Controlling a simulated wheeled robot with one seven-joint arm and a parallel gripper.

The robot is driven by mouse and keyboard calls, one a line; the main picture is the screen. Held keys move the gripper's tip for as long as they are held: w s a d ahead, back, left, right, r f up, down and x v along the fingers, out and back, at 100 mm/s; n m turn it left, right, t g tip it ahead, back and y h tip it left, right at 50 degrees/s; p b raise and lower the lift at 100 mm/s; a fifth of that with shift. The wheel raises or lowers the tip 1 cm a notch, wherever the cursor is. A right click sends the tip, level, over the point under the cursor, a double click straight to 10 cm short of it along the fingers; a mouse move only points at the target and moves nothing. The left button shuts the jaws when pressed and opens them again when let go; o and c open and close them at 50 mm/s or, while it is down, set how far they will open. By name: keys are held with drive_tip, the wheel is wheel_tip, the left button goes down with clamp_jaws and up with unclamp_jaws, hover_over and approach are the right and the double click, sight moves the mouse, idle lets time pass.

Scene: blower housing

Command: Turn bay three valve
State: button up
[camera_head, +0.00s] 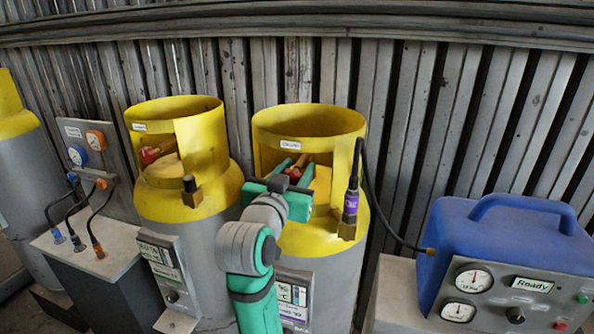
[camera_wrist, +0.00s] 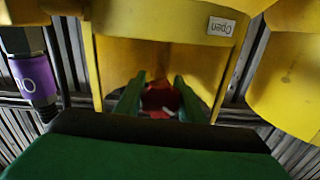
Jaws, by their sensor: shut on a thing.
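A red valve handle (camera_head: 294,161) sits inside the yellow collar (camera_head: 335,125) of the right-hand of two central gas cylinders. My gripper (camera_head: 295,168) reaches in through the collar's opening. In the wrist view, the two green fingers of my gripper (camera_wrist: 160,88) stand on either side of the red handle (camera_wrist: 162,98) and are shut on it. The handle is partly hidden by the fingers and wrist, so its exact angle is unclear.
A second yellow-collared cylinder (camera_head: 187,220) with its own red valve (camera_head: 150,154) stands close left. A purple-banded hose fitting (camera_head: 351,203) at the right of my gripper leads by black hose to a blue machine (camera_head: 500,235) marked "Ready". A gauge panel (camera_head: 88,160) stands left.

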drive_tip(key=n, duration=0.5)
drive_tip(key=shift+f+n, duration=0.15)
drive_tip(key=shift+n, duration=0.15)
drive_tip(key=n, duration=0.4)
drive_tip(key=shift+n, duration=0.7)
drive_tip(key=o, duration=1)
drive_tip(key=shift+o, duration=0.2)
drive_tip(key=shift+a, duration=0.1)
drive_tip(key=v, duration=1)
drive_tip(key=shift+s, duration=0.4)
drive_tip(key=shift+a, duration=0.1)
